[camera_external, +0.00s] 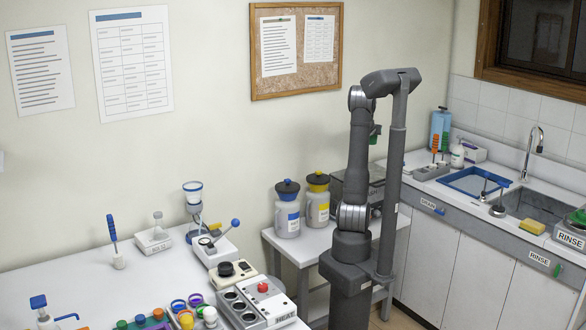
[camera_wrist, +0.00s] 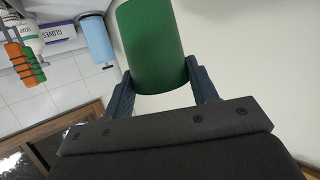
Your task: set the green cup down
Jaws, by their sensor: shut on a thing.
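The green cup (camera_wrist: 150,40) fills the upper middle of the wrist view. My gripper (camera_wrist: 158,76) is shut on it, with one dark finger on each side. In the external view only a small green part of the cup (camera_external: 376,129) shows beside my arm, high above the surfaces. My gripper is mostly hidden behind my arm there. The inside of the cup is not visible.
A white bench (camera_external: 120,290) at the left holds colored cups, a heater block (camera_external: 266,301) and lab tools. Two capped jars (camera_external: 287,215) stand on a side table. A counter with a blue tray (camera_external: 474,183) and sink (camera_external: 535,204) is at the right.

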